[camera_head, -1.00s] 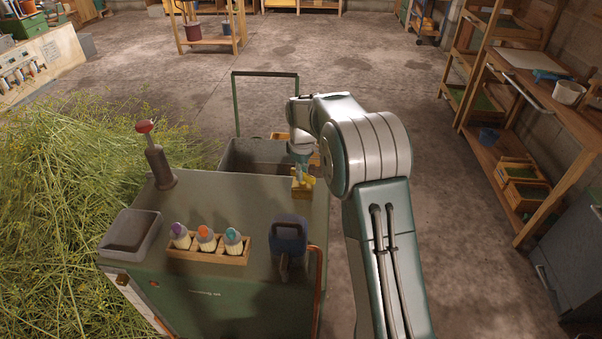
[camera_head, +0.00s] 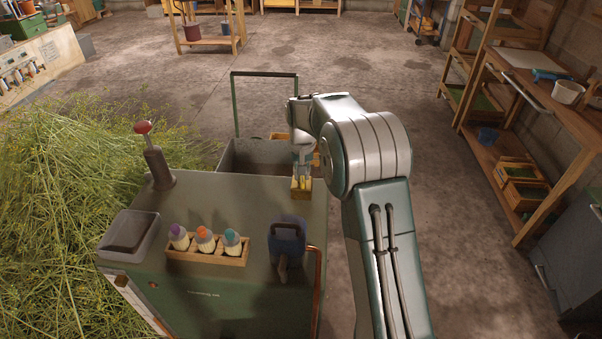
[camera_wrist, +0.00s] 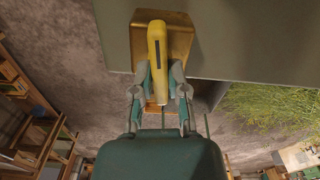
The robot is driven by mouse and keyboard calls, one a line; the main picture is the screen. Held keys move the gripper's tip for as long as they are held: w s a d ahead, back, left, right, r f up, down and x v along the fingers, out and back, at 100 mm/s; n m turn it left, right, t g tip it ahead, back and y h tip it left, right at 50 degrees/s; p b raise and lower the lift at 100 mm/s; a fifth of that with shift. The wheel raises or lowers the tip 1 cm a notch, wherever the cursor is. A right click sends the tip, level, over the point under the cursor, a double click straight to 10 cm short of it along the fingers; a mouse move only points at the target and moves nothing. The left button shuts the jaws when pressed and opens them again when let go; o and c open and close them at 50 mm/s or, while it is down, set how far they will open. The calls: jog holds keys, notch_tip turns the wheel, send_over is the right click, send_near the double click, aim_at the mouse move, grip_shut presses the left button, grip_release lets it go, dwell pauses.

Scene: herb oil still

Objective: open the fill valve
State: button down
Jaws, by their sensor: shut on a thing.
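The fill valve is a brass-coloured block (camera_head: 300,194) at the far right corner of the green cabinet top, with a yellow lever on it. In the wrist view, the block (camera_wrist: 180,42) lies behind the yellow lever (camera_wrist: 157,50), which points along my gripper's line. My gripper (camera_wrist: 158,75) has one finger on each side of the lever and is shut on it. In the head view, my gripper (camera_head: 301,175) comes down over the valve, and its fingers partly hide the lever.
On the cabinet top (camera_head: 230,200) are a red-knobbed post (camera_head: 157,165), a grey tray (camera_head: 128,232), a wooden rack (camera_head: 207,254) with three coloured-top bottles and a blue jug (camera_head: 287,242). A grey bin (camera_head: 250,158) stands behind. Cut herbs pile up at left. Floor at right is clear.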

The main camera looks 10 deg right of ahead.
jog(key=shift+s+f+m, duration=0.15)
jog(key=shift+s+m, duration=0.05)
jog(key=shift+m, duration=0.9)
jog(key=c, duration=0.6)
grip_release()
jog(key=shift+c, duration=0.2)
jog(key=shift+a, duration=0.1)
jog(key=shift+w, duration=0.1)
notch_tip(320, 180, up, 12)
